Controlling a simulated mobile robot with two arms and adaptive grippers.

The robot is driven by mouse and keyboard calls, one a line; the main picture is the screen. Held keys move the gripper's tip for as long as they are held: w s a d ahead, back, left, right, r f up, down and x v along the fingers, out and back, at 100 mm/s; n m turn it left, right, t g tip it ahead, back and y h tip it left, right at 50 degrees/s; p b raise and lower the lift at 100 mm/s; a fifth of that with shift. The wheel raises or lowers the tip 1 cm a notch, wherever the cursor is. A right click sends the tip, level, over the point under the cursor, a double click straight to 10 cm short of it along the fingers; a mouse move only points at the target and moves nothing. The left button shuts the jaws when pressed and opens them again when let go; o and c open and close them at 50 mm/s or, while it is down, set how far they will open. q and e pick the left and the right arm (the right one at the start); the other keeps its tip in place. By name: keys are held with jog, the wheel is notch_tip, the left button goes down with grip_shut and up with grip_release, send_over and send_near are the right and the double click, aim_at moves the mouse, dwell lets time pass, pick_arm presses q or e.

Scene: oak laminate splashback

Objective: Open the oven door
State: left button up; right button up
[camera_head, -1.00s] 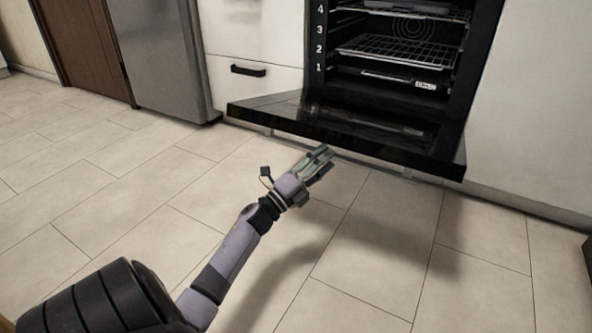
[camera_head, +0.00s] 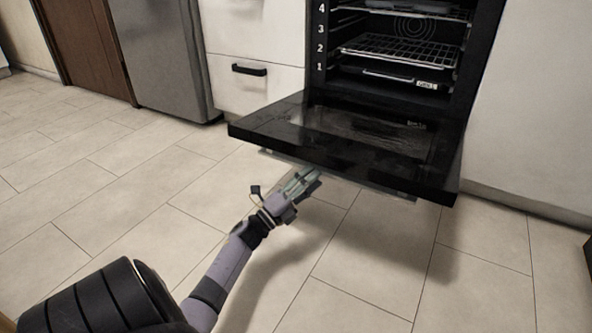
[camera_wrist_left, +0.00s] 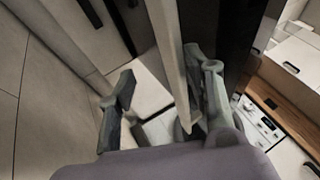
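The black oven door (camera_head: 345,140) is swung down to nearly level, with its dark glass inner face upward. A pale handle bar (camera_head: 375,187) shows under its front edge. My left gripper (camera_head: 306,178) is at this bar, below the door's front edge. In the left wrist view the bar (camera_wrist_left: 168,45) runs between the fingers of my left gripper (camera_wrist_left: 165,95), which stand apart. The bar is close to the right-hand finger; I cannot tell if they touch. My right gripper is in neither view.
The oven cavity (camera_head: 395,95) is exposed, with a wire rack (camera_head: 400,50) inside. White drawers (camera_head: 255,85) with a black handle and a grey fridge (camera_head: 160,60) stand to the left. The tiled floor (camera_head: 390,265) before the door is clear.

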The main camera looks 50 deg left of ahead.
pick_arm(q)
notch_tip(320, 180, down, 8)
jog(key=s+a, duration=0.2)
jog(key=s, duration=0.1)
jog(key=shift+a, duration=0.3)
dwell(0.4)
jog(key=shift+r, duration=0.1)
dwell(0.6)
